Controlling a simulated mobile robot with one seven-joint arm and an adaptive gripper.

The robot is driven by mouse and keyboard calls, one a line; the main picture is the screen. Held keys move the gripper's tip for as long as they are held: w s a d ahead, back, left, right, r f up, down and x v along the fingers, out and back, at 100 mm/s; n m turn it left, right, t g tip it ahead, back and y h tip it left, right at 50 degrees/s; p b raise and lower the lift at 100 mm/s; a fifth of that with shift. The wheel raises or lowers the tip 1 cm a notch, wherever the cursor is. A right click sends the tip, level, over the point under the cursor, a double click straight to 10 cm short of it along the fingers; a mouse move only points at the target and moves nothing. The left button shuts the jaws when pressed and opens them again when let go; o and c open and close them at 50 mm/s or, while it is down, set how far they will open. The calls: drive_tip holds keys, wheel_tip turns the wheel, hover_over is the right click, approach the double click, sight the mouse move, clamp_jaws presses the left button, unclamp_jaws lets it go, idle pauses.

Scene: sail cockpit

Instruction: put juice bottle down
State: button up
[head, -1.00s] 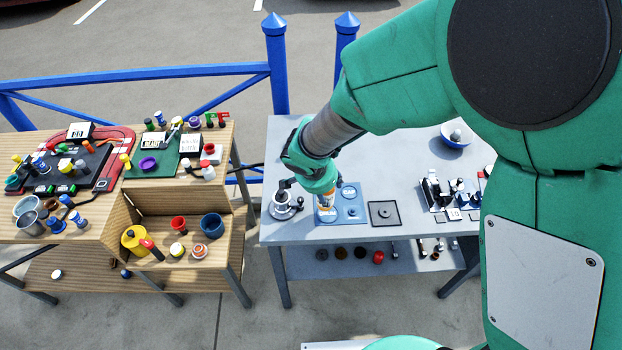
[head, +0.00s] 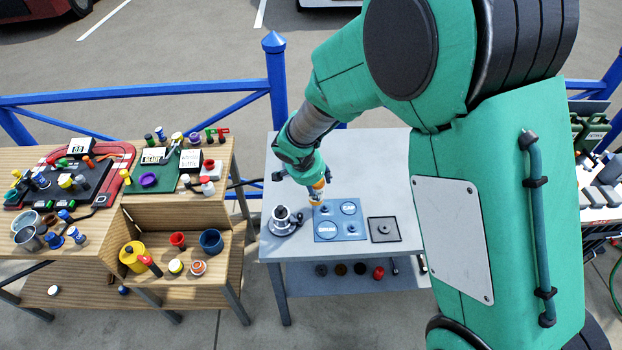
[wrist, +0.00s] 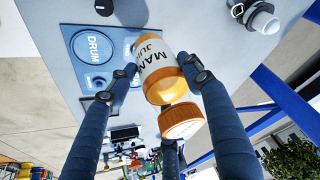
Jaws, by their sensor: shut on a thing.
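The juice bottle (head: 317,193) has an orange body and a white label; its lettering and orange cap (wrist: 180,121) show in the wrist view. My gripper (head: 314,183) is shut on the bottle (wrist: 158,70), with one dark blue finger on each side. In the head view the bottle is by the back left corner of the blue mat (head: 336,232), which has circles marked DRUM and CAP. The mat also shows in the wrist view (wrist: 72,62). I cannot tell whether the bottle's base touches the grey table (head: 385,160).
A silver-and-dark device (head: 283,220) stands left of the mat. A dark square plate (head: 383,230) lies to its right. The back of the grey table is clear. A wooden bench (head: 125,215) with several cups and small items stands at left.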

drive_tip(key=w+a, duration=0.1)
drive_tip(key=w, duration=0.5)
drive_tip(key=shift+w+a+f, duration=0.2)
drive_tip(key=shift+a+f, duration=0.05)
drive_tip(key=shift+f, duration=0.05)
drive_tip(key=shift+f+b, duration=0.35)
drive_tip(key=shift+f, duration=1.4)
drive_tip(key=shift+f, duration=0.15)
drive_tip(key=o, duration=1.4)
drive_tip(key=shift+r, duration=0.2)
